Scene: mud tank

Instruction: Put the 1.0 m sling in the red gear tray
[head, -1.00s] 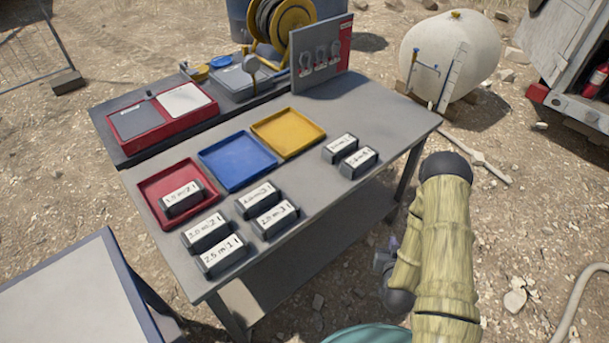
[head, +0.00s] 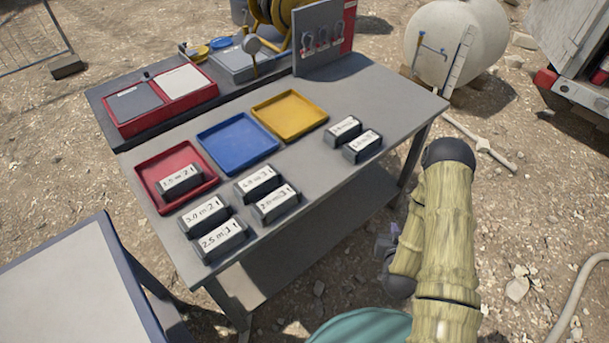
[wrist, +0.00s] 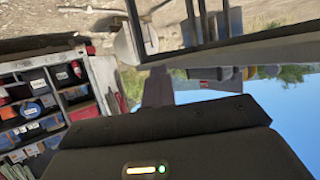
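The red gear tray (head: 150,172) is at the left of the row of trays on the grey bench. A dark block with a white label (head: 180,180) sits in it; the label looks like "1.5 m" or "1.0 m". Several similar labelled sling blocks stand on the bench: one reading about 3.0 m (head: 206,216), one 2.5 m (head: 220,241), two beside them (head: 256,184) (head: 276,205), and two at the right (head: 344,131) (head: 362,147) with labels too small to read. My gripper (head: 388,250) is low beside the bench, mostly behind my arm. Its fingers cannot be made out.
A blue tray (head: 238,140) and a yellow tray (head: 290,115) adjoin the red one. A red two-lidded case (head: 160,97) and an upright board (head: 323,38) stand behind. A second table (head: 65,285) is at lower left.

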